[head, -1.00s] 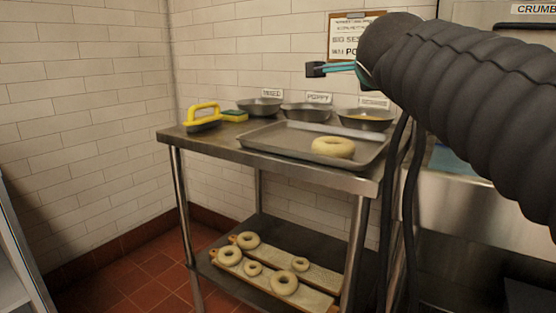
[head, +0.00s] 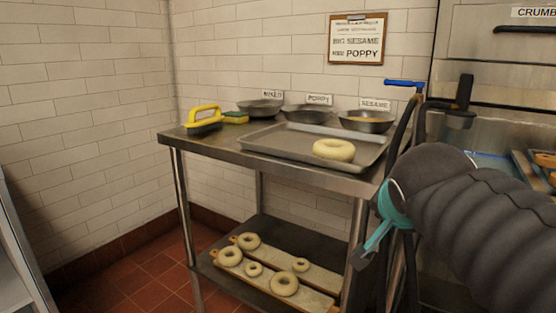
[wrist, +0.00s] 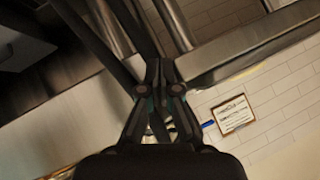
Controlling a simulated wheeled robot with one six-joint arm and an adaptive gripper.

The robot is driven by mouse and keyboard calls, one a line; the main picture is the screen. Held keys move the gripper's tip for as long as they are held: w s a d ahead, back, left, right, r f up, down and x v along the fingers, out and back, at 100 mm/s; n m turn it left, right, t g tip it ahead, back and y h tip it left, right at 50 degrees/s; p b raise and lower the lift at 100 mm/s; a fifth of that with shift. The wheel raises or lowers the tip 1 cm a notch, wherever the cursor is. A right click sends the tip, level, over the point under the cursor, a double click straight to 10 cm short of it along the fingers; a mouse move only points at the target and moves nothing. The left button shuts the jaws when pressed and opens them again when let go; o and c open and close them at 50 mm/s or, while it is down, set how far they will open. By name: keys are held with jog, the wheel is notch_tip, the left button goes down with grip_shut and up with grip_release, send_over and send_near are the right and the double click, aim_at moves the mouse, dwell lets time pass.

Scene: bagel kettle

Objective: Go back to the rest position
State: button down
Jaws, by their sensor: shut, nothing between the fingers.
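My gripper (wrist: 161,64) shows in the wrist view with its two dark fingers together and nothing between them. In the head view my padded dark arm reaches in from the right, with a teal part beside the table's right end. A pale bagel (head: 333,149) lies on the grey tray (head: 265,140), at its right side. The tray rests on the steel table (head: 215,147), apart from my arm.
Behind the tray stand bowls labelled mixed (head: 260,106), poppy (head: 307,114) and sesame (head: 367,121). A yellow-handled brush (head: 204,119) lies at the left. Several bagels rest on boards (head: 313,278) on the lower shelf. A notice board (head: 356,39) hangs behind.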

jog(key=s+a+f+n+g+y, duration=0.2)
jog(key=s+f+n+g, duration=0.2)
jog(key=s+f+n, duration=0.4)
jog(key=s+f, duration=0.5)
jog(key=f, duration=0.3)
jog(key=shift+s+a+f+n+g+p, duration=0.15)
jog(key=shift+a+f+n+g+p, duration=0.15)
jog(key=shift+a+f+n, duration=0.1)
